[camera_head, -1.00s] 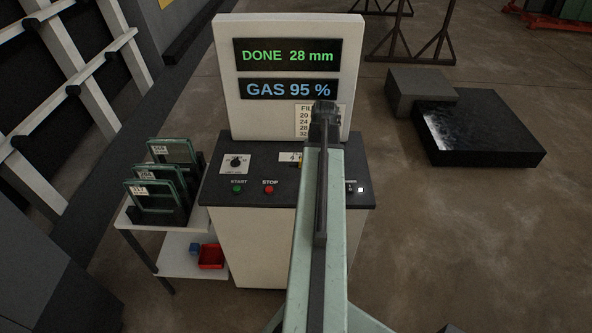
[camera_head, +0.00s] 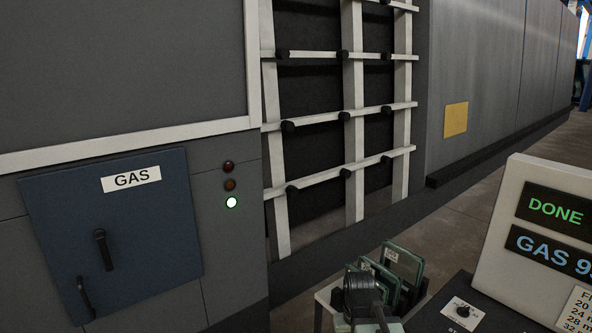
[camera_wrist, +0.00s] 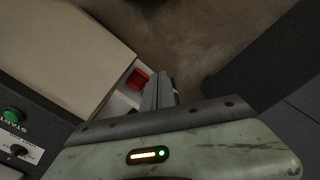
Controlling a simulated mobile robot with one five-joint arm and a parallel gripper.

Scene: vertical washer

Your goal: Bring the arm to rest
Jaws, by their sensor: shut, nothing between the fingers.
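My gripper (camera_wrist: 164,90) shows in the wrist view with its fingers together and nothing between them. In the head view a dark end part of my arm (camera_head: 362,296) shows at the bottom, in front of the rack of glass samples (camera_head: 403,262). I cannot tell from these views whether the gripper touches anything.
The console screen (camera_head: 545,207) at the right edge reads DONE, partly cut off. A blue GAS door (camera_head: 150,220) with handles is at left, beside a lit green lamp (camera_head: 232,202). A white roller frame (camera_head: 354,110) stands behind. Brown floor (camera_head: 455,215) lies between the machine and console.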

